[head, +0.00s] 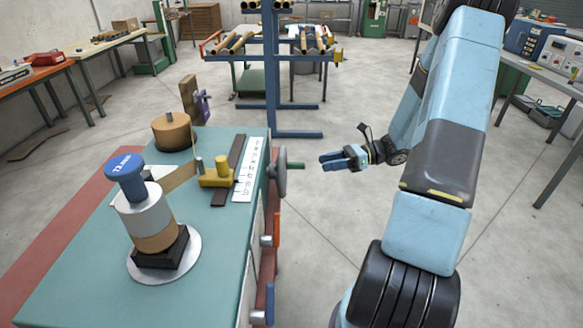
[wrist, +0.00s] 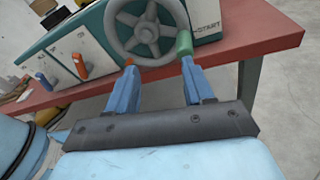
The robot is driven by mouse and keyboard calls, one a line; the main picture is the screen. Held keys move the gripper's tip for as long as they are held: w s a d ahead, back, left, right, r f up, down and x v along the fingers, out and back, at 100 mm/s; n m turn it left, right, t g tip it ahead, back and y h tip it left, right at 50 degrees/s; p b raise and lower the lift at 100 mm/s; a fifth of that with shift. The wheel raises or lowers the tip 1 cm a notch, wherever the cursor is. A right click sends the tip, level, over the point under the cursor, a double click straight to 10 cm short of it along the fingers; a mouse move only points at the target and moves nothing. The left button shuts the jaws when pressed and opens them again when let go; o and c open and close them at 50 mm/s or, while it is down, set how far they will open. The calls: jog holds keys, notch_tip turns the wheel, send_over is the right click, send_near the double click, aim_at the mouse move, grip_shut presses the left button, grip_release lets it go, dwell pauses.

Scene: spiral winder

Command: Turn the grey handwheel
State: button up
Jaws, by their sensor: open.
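The grey handwheel (head: 278,174) is on the right side of the teal winder cabinet (head: 90,265), seen nearly edge-on in the head view. Its green handle (head: 296,165) sticks out to the right, toward my gripper. In the wrist view the handwheel (wrist: 146,28) faces me with its spokes showing, and the green handle (wrist: 184,43) is at its lower right. My gripper (head: 322,162) is open and empty, a short way right of the handle. In the wrist view its two blue fingers (wrist: 160,72) point at the wheel's lower part, the right fingertip overlapping the handle; contact cannot be told.
Orange (head: 277,229) and blue (head: 270,303) levers stick out of the cabinet side below the wheel. On top stand a spool with a blue knob (head: 126,176), a yellow block (head: 216,174) and a scale (head: 250,168). A blue pipe rack (head: 270,60) stands behind. The floor around my gripper is clear.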

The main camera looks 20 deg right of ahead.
aim_at(293, 166)
notch_tip(293, 166, down, 4)
jog(key=w+d+r+m+t+y, duration=0.1)
jog(key=d+m+t, duration=0.2)
jog(key=x, duration=1.4)
jog(key=shift+w+f, duration=0.1)
jog(key=shift+f, duration=0.15)
jog(key=shift+c, duration=0.2)
jog(key=shift+d, duration=0.1)
grip_shut()
